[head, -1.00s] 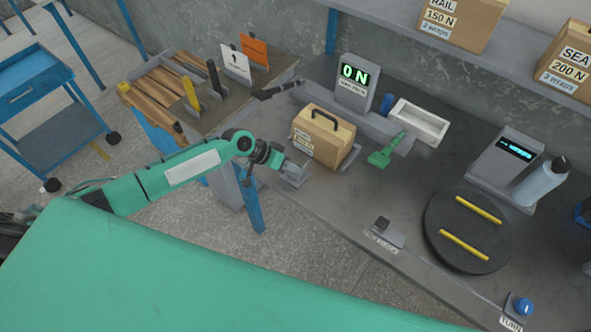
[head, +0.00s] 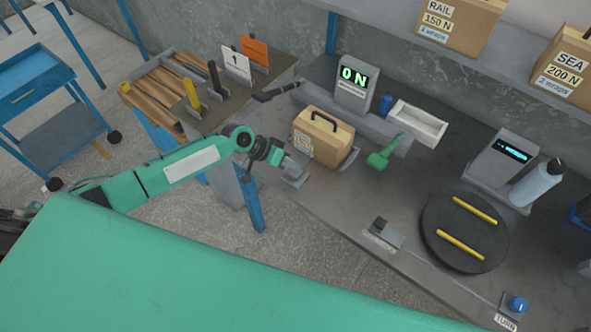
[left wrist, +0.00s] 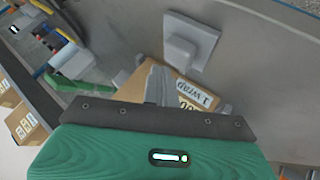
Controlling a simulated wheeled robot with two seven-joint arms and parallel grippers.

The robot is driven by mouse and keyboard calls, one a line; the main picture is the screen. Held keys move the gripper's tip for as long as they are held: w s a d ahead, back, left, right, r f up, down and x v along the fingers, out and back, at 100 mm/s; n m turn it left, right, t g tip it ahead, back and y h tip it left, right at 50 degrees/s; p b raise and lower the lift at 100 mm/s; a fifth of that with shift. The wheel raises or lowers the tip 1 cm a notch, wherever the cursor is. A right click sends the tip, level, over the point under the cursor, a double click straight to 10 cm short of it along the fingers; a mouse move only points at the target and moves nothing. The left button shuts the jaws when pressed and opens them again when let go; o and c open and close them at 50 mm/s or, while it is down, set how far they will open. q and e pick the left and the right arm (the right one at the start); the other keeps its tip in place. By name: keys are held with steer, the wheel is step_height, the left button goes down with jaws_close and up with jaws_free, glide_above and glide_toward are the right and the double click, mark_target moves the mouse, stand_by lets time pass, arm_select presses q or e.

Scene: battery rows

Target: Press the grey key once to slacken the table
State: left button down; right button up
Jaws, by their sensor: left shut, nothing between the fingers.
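A light grey key, a raised block on a square plate (left wrist: 190,42), sits on the bench near its edge in the left wrist view. A display (head: 354,77) behind reads 0 N. My right gripper is out of view.
The handled cardboard box (head: 322,138) stands just right of my gripper.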

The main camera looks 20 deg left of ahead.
mark_target(292, 172)
arm_select(q)
steer(key=shift+r, duration=0.15)
step_height(292, 172, up, 5)
steer(key=p, duration=0.4)
stand_by(0.7)
